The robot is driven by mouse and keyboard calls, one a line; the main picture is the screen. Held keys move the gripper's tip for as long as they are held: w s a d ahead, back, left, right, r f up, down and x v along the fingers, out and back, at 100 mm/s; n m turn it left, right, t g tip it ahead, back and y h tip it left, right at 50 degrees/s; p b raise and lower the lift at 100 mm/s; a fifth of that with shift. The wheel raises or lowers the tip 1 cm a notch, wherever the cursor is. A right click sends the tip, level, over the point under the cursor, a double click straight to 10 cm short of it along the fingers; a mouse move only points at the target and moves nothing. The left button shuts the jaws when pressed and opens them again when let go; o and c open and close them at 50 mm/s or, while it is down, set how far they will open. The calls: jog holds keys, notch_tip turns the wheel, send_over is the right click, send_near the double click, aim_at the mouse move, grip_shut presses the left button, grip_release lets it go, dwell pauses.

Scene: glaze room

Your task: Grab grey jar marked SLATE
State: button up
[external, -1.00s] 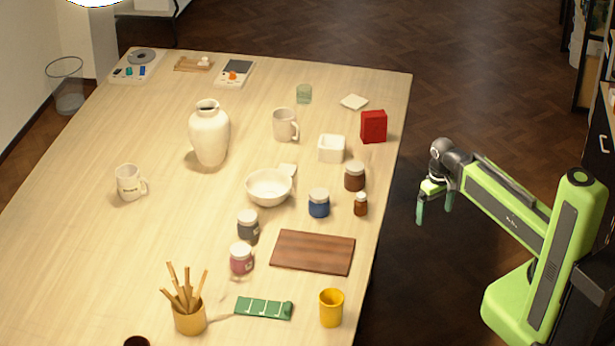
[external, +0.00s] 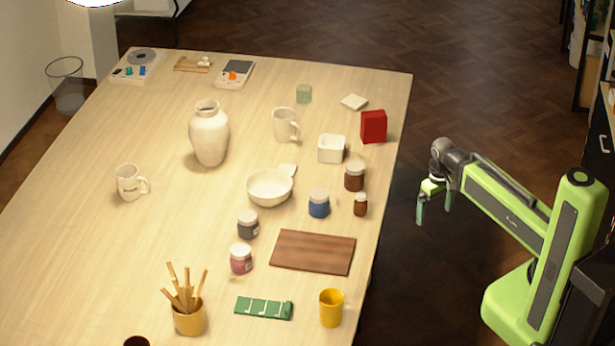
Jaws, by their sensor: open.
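A dark grey jar (external: 248,225) with a pale lid stands upright on the table, left of the wooden board; its label is too small to read. A pink jar (external: 241,259) stands just in front of it. A blue jar (external: 319,204) and a brown jar (external: 354,177) stand to its right and farther back. My gripper (external: 434,208) is open and empty, pointing down beyond the table's right edge, well away from the grey jar.
A white bowl (external: 270,188) stands behind the grey jar. The wooden board (external: 313,252), a small brown bottle (external: 361,205) and a yellow cup (external: 331,308) lie toward the right edge. A tool pot (external: 190,317) stands front left. Left of the grey jar is clear table.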

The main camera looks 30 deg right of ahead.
jog(key=shift+c, duration=0.3)
jog(key=c, duration=0.3)
